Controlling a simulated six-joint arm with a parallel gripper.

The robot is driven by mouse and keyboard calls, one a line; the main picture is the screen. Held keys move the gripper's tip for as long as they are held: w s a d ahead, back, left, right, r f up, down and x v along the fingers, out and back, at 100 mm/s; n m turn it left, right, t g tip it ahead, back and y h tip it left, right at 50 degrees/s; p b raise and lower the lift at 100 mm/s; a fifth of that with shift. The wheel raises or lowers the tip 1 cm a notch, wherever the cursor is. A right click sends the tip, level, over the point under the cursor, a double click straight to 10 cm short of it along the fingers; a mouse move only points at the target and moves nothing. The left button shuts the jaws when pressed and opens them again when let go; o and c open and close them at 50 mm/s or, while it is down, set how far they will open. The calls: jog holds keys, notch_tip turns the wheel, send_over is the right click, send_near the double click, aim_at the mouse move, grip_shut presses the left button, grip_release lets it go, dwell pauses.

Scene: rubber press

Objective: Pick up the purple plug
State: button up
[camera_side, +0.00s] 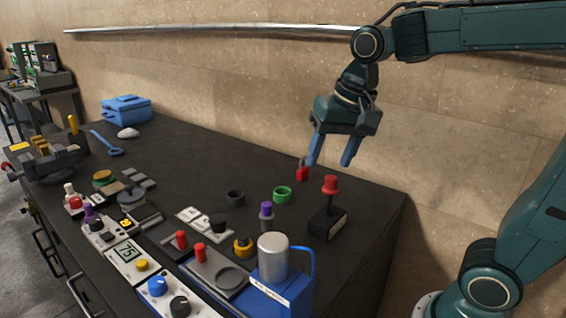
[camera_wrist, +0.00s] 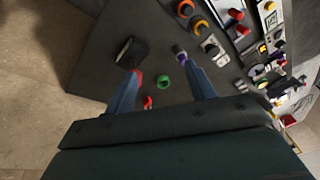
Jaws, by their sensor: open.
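The purple plug (camera_side: 266,209) stands upright on the dark table in the side view, its purple top above a grey lower part. It also shows in the wrist view (camera_wrist: 179,51), beside the tip of the right finger, which partly covers it. A second purple piece (camera_side: 89,212) sits on a white device at the left. My gripper (camera_side: 331,163) is open and empty, its two blue fingers pointing down above the back right of the table. It is higher than the plug and to its right. The fingers also show in the wrist view (camera_wrist: 160,70).
A green ring (camera_side: 282,194) and a dark ring (camera_side: 235,198) lie near the plug. A red-topped black box (camera_side: 327,224) stands to its right. A small red object (camera_side: 302,173) is under the fingers. A blue machine with a metal cylinder (camera_side: 273,259) stands in front.

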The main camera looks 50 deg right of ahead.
jog(key=w+f+m+g, duration=0.2)
jog(key=w+m, duration=0.3)
jog(key=w, duration=0.4)
jog(key=m+g, duration=0.1)
jog(key=m, duration=0.4)
send_over(267, 204)
notch_tip(267, 204, down, 6)
jog(key=shift+s+d+r, duration=0.1)
notch_tip(267, 204, down, 7)
jog(key=shift+r, duration=0.1)
jog(key=shift+f, duration=0.9)
jog(key=shift+f, duration=0.1)
jog(key=shift+f, duration=2.45)
jog(key=shift+c, duration=0.4)
